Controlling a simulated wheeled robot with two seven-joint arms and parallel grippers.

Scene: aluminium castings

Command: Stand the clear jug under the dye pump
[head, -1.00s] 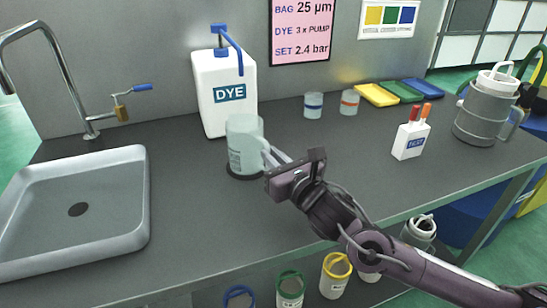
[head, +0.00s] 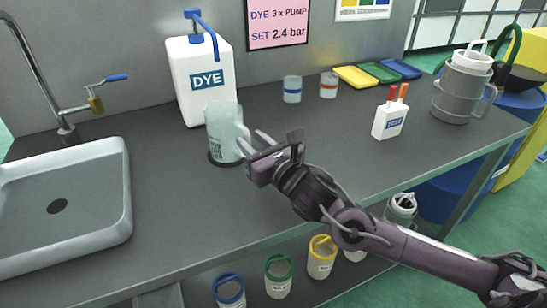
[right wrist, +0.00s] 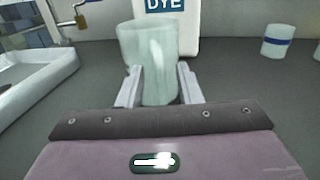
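The clear jug (head: 224,133) stands upright on a dark round pad (head: 215,161) on the bench, in front of the white DYE container (head: 190,85). The container's blue dye pump (head: 204,28) has a spout that ends above the jug's rear in the head view. My right gripper (head: 255,141) is open at the jug's right side, its fingers spread apart. In the right wrist view the jug (right wrist: 150,55) shows between and just beyond the two fingers (right wrist: 160,88). Contact with the jug cannot be told. My left gripper is out of view.
A sink (head: 110,215) with a tap (head: 66,130) is at the left. The bench front is clear.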

